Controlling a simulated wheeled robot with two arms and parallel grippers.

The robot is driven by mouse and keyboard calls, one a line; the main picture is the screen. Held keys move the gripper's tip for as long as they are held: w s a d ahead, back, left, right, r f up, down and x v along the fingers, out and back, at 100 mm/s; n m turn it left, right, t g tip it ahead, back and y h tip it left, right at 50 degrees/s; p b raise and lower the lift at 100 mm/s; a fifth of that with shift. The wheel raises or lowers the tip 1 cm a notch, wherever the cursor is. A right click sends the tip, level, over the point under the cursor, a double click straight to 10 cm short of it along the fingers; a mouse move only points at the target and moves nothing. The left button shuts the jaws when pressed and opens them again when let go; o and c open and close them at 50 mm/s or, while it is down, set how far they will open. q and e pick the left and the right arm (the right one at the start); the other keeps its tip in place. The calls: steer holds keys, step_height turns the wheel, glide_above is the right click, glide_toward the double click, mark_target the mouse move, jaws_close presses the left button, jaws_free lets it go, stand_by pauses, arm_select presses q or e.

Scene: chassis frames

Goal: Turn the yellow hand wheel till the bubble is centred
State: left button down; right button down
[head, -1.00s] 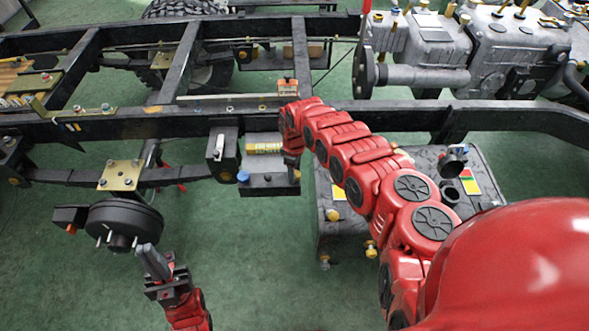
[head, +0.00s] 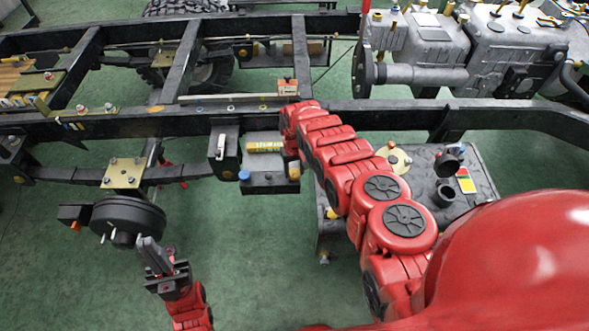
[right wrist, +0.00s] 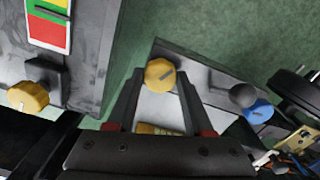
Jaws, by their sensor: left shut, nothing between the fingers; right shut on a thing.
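The yellow hand wheel (right wrist: 160,74) sits between the fingertips of my right gripper (right wrist: 160,82), which is shut on it. In the head view the wheel (head: 294,173) shows at the right end of a grey block (head: 268,184) below the frame rail, beside my red wrist, which hides the fingers. A yellow bar with dark lettering (head: 265,147) lies above the block; it partly shows in the right wrist view (right wrist: 155,129). I cannot make out a bubble. My left gripper (head: 150,247) is shut and empty, just below the black brake drum (head: 127,219).
A blue knob (head: 244,175) is at the block's left end. A dark tank (head: 480,180) with a coloured label stands to the right; another yellow knob (right wrist: 28,96) is on it. The black rail (head: 200,122) runs behind. Green floor is free in front.

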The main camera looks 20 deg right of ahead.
mark_target(295, 173)
steer(key=shift+w+r+m, duration=0.1)
steer(key=shift+m, duration=0.5)
steer(key=shift+c, duration=1.4)
jaws_free()
steer(key=shift+r, duration=0.1)
steer(key=shift+r+p, duration=0.4)
steer(key=shift+r, duration=0.15)
step_height(295, 173, up, 16)
steer(key=p, duration=0.1)
steer(key=shift+p, duration=0.4)
